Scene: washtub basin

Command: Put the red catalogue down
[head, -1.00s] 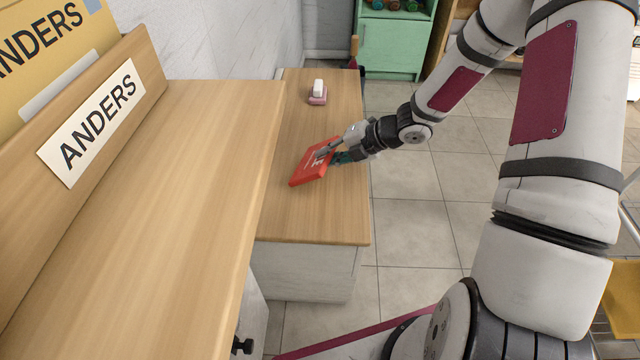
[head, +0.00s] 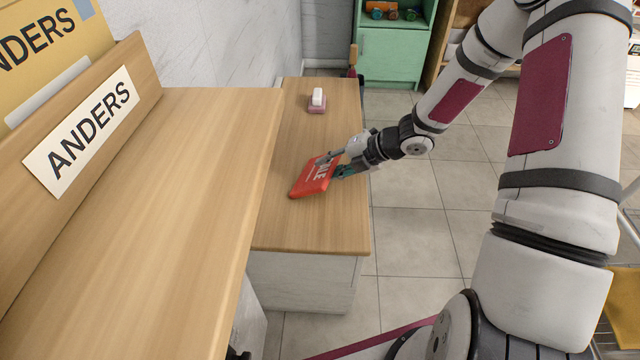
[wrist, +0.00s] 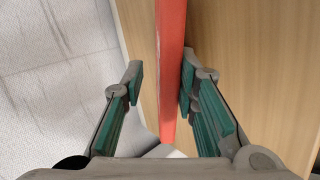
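The red catalogue (head: 312,180), with white lettering on its face, is at the low wooden bench top (head: 300,230), near its middle. In the wrist view the catalogue (wrist: 171,60) shows edge-on as a red strip between the fingers. My gripper (head: 336,163) reaches in from the right at the catalogue's far right end. In the wrist view my gripper (wrist: 161,80) has its fingers apart, with a clear gap between the left finger and the catalogue. The right finger is close against it; contact is unclear. Whether the catalogue's underside rests fully on the wood is hidden.
A white block on a pink base (head: 317,99) stands farther back on the bench. A higher wooden top with an ANDERS holder (head: 90,130) fills the left. A green cabinet (head: 392,55) stands behind. Bare bench lies in front of the catalogue.

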